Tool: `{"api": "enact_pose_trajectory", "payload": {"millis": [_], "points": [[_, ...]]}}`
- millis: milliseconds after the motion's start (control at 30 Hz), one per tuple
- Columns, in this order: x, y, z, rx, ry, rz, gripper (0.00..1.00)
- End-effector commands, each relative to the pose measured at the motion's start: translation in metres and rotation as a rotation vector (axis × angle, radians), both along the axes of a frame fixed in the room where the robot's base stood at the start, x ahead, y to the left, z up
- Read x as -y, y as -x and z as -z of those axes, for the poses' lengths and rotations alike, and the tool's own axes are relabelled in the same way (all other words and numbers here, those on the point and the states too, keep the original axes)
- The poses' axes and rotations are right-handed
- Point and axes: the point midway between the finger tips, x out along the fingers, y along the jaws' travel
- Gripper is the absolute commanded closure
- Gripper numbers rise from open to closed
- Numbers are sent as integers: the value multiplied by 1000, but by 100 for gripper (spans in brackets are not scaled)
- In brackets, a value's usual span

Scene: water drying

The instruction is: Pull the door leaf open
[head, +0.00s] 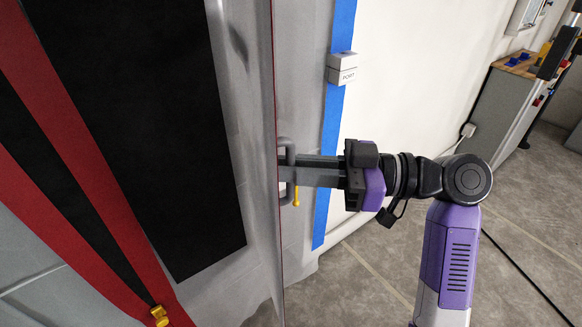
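The grey door leaf (262,90) stands upright at the centre left of the head view, seen nearly edge-on as a tall narrow strip. A grey bar handle (289,148) sticks out from its right side. My gripper (292,172) reaches in from the right, with its long grey fingers level and their tips at the handle. The fingertips overlap the handle in the picture; I cannot tell whether they are closed on it or only around it. A small yellow pin (296,197) hangs just below the fingertips.
A black panel (150,130) and red straps (85,170) fill the left. A blue strip (331,130) and a white box marked PORT (342,69) are on the wall right of the leaf. Tiled floor (380,270) lies open at lower right; a cabinet (500,100) stands far right.

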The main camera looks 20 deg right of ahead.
Motion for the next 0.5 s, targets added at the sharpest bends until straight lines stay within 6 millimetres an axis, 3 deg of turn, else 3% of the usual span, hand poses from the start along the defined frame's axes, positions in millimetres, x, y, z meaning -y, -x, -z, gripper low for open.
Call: {"api": "enact_pose_trajectory", "payload": {"millis": [33,67,167,500], "points": [[1,-4,0,-2,-3,12,100],[1,-4,0,-2,-3,11,84],[1,-3,0,-1,-3,10,66],[2,-1,0,0,-1,5,66]]}}
